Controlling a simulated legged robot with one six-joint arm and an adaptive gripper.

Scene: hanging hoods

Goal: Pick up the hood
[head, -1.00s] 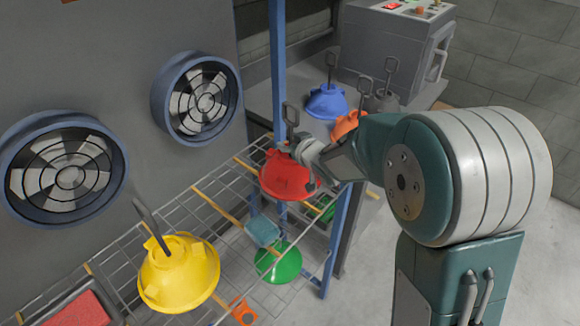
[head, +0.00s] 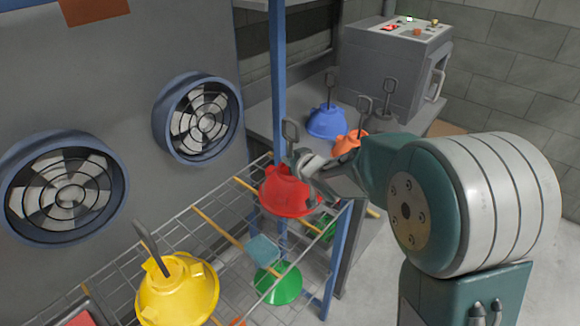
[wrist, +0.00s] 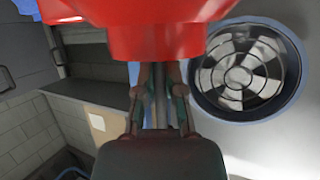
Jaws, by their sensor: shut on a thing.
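The red hood (head: 287,190), a dome with a grey loop handle on top, is at the right end of the wire rack in the head view. My gripper (head: 309,170) is shut on it, at its upper right side. In the wrist view the red hood (wrist: 150,28) fills the top of the picture, and my gripper's fingers (wrist: 160,90) reach up to a grey rod below it. Whether the hood touches the rack cannot be told.
A yellow hood (head: 178,290) is on the wire rack (head: 215,215) at front left. A green hood (head: 278,284) is lower down. Blue (head: 327,122) and orange (head: 346,142) hoods stand on the grey bench behind. A blue post (head: 278,80) rises close behind the red hood. Two fans are on the left wall.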

